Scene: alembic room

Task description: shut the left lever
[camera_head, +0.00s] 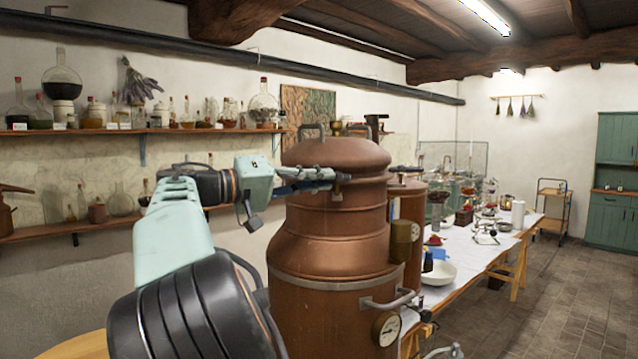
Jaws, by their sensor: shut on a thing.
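A large copper still (330,240) stands close in front of me, with a domed lid (335,152) on top. My gripper (332,176) reaches in from the left at the still's upper body, just below the lid. It is shut on the left lever, which is mostly hidden by the fingers. How far the lever is turned cannot be told from here.
A side handle (388,301) and a round gauge (386,328) stick out from the still's lower front. A smaller copper vessel (408,200) and a long table with a white bowl (438,273) and glassware stand to the right. Shelves of flasks (110,130) line the left wall.

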